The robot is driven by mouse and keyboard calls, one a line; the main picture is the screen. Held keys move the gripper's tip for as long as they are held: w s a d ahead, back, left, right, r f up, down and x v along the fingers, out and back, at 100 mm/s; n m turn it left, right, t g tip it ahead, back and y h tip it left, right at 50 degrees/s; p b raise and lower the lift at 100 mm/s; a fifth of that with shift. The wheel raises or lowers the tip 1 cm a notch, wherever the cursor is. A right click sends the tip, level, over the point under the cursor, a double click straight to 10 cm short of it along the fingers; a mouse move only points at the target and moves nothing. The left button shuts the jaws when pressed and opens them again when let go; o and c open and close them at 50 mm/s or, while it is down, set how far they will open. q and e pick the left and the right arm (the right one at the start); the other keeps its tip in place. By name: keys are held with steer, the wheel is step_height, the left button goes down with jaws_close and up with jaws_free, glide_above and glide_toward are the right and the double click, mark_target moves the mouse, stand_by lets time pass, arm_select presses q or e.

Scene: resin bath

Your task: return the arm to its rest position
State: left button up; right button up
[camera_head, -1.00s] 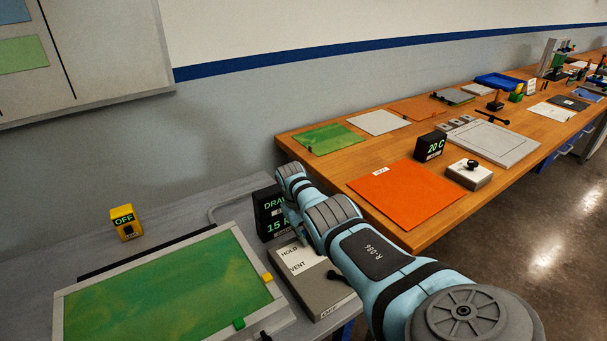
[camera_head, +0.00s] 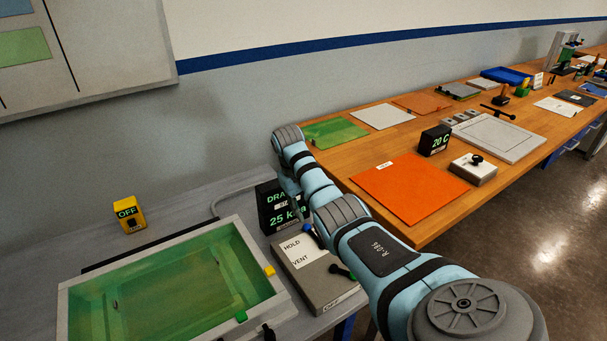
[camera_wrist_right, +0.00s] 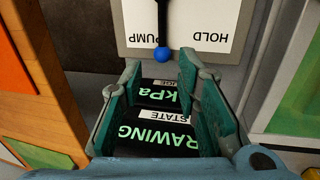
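My right arm reaches in from the lower right in the head view. Its right gripper (camera_head: 290,187) hangs beside the black display box (camera_head: 266,212), partly hidden by the wrist. In the right wrist view the gripper (camera_wrist_right: 163,85) has its teal fingers apart, with nothing held between them. The display box (camera_wrist_right: 160,120) shows between and below the fingers. A blue-tipped lever (camera_wrist_right: 161,53) lies just past the fingertips, apart from them. It also shows on the grey control box (camera_head: 325,284) in the head view. My left gripper is out of view.
A grey-rimmed bath (camera_head: 62,315) with green inside stands at lower left. A yellow OFF switch box (camera_head: 129,214) stands behind it. The wooden bench (camera_head: 345,165) to the right holds an orange sheet (camera_head: 410,188), a 20 C display (camera_head: 434,140) and several panels.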

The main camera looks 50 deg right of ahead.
steer(key=shift+w+a+r, duration=0.1)
steer(key=shift+a+r, duration=0.1)
steer(key=shift+r, duration=0.7)
steer(key=shift+a+r, duration=0.15)
steer(key=shift+r, duration=0.75)
